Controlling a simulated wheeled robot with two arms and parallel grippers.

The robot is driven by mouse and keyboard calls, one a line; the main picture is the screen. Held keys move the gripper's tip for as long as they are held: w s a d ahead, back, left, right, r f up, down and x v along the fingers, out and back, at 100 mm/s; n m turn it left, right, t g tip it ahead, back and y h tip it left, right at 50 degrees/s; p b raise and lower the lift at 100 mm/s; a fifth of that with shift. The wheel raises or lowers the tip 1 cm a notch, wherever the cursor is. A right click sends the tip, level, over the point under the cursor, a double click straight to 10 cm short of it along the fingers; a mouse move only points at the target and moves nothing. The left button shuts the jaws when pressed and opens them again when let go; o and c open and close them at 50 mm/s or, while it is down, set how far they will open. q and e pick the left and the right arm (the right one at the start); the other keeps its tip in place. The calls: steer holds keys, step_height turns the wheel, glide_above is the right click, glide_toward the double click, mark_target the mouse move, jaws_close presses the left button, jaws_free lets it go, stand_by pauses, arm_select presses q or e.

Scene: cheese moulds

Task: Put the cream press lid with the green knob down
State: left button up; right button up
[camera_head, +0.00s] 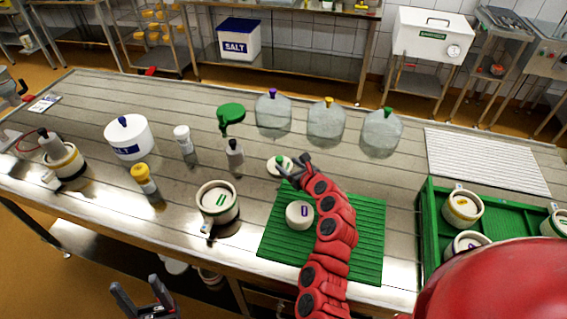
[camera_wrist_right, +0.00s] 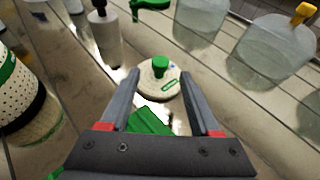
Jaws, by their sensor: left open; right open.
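The cream press lid (camera_head: 277,169) with the green knob lies flat on the steel table, just behind the green mat. In the right wrist view the lid (camera_wrist_right: 153,89) sits beyond the fingertips, its knob up and a green mark on its top. My right gripper (camera_head: 295,168) is open and empty, beside the lid. In its own wrist view the right gripper (camera_wrist_right: 165,100) has its fingers apart, with the lid between their line and no contact to be seen. My left gripper (camera_head: 140,297) is open and empty in front of the table's front edge.
A cream mould with a green mark (camera_head: 217,201) stands left of the green ribbed mat (camera_head: 370,235). A white piece with a purple mark (camera_head: 299,215) sits on the mat. Bottles (camera_head: 235,158) and clear domes (camera_head: 326,123) stand behind. A green crate (camera_head: 430,215) is at right.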

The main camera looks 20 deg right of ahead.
steer(key=shift+b+v, duration=0.4)
steer(key=shift+v, duration=2.2)
